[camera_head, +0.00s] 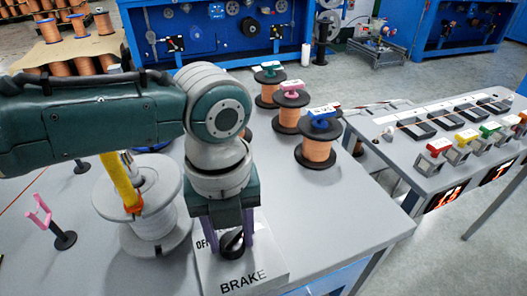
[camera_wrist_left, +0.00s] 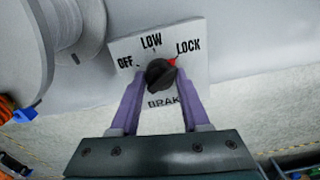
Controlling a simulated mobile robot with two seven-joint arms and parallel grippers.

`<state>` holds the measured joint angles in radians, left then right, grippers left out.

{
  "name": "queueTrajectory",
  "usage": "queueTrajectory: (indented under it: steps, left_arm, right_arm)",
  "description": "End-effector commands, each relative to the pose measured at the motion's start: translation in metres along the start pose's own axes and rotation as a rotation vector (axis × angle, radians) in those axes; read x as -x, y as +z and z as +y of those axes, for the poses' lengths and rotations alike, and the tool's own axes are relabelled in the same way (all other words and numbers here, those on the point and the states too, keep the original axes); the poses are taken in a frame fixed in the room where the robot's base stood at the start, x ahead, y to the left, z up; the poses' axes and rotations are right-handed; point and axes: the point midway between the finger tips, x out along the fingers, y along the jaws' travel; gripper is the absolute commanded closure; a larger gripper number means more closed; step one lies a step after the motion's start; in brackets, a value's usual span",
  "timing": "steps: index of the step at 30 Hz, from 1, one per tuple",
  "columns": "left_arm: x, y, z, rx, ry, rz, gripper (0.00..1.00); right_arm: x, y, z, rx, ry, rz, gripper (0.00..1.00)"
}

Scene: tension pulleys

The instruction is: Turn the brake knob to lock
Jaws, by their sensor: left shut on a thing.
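The black brake knob (camera_head: 231,243) sits on a white box (camera_head: 268,258) marked BRAKE near the front of the table. In the left wrist view the knob (camera_wrist_left: 161,76) is below the words OFF, LOW and LOCK on the label face (camera_wrist_left: 196,72). The knob's long side slants up and right toward LOCK, with a red mark at that end beside the word. My left gripper (camera_wrist_left: 159,84) is shut on the knob, a purple finger on each side. It comes down from above in the head view. My right gripper is not in view.
A large white spool (camera_head: 160,190) with a yellow strap (camera_head: 121,183) stands left of the box. A pink forked stand (camera_head: 40,212) is farther left. Copper spools (camera_head: 318,150) stand behind to the right. A side table (camera_head: 430,175) holds several coloured clamps.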

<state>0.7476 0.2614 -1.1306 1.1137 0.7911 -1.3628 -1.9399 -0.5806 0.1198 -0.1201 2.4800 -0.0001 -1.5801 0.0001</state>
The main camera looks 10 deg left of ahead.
Motion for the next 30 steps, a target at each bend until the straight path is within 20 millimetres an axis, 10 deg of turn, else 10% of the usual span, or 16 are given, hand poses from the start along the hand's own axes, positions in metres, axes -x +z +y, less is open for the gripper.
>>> queueTrajectory:
  steps: [2,3,9,20,30]
  left_arm:
    - [0.001,0.0,-0.001,0.0,-0.002,0.0,1.0]
    - [0.001,0.0,-0.001,0.0,-0.002,0.0,0.49]
    - [0.001,0.0,-0.001,0.001,-0.001,0.0,0.27]
    - [0.008,0.0,-0.001,0.0,-0.002,-0.001,0.24]
    - [0.073,0.001,-0.001,-0.001,-0.004,-0.003,0.24]
  right_arm:
    - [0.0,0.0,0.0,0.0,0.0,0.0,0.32]
    - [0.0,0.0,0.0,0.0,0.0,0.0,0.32]
    - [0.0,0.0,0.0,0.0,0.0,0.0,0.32]
    - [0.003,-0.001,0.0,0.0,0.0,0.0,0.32]
    - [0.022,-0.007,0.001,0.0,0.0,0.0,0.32]
